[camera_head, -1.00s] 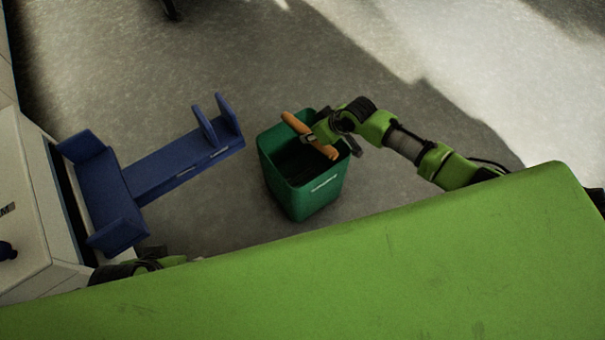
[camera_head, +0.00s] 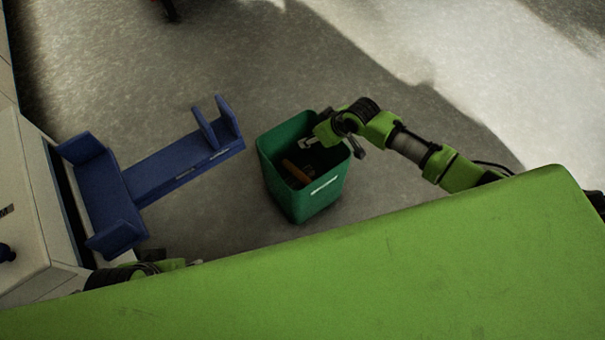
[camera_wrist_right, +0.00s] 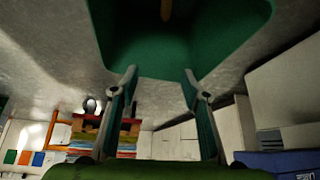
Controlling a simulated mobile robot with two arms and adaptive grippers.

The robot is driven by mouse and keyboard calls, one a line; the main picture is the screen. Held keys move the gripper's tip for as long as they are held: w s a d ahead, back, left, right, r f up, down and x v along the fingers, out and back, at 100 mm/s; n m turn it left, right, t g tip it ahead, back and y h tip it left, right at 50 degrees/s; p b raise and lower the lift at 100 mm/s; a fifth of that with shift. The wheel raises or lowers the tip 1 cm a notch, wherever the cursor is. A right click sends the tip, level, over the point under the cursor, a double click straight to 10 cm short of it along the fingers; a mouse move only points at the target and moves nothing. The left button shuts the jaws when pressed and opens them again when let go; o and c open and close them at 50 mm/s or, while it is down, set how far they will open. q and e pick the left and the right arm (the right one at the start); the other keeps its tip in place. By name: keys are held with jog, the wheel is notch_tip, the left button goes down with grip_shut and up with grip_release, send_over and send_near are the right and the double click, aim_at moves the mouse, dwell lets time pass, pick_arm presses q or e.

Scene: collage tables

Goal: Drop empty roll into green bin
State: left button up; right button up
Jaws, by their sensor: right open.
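The green bin (camera_head: 309,200) stands upright on the floor; it also fills the top of the right wrist view (camera_wrist_right: 150,52). The empty roll (camera_head: 295,172), a brown-orange tube, is inside the bin, tilted; part of it shows in the right wrist view (camera_wrist_right: 166,9). My right gripper (camera_head: 308,143) is over the bin's opening, above the roll and apart from it. In the right wrist view its two fingers (camera_wrist_right: 160,78) are spread with nothing between them. My left arm shows only in part at the lower left, and its gripper is not visible.
A blue holder (camera_head: 165,170) with upright plates sticks out left of the bin, attached by a pale cabinet (camera_head: 30,215). The grey floor behind the bin is clear. In the right wrist view, shelves with colored stacks (camera_wrist_right: 105,130) stand in the background.

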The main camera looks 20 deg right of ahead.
jog(key=v, duration=1.1)
jog(key=shift+w, duration=0.1)
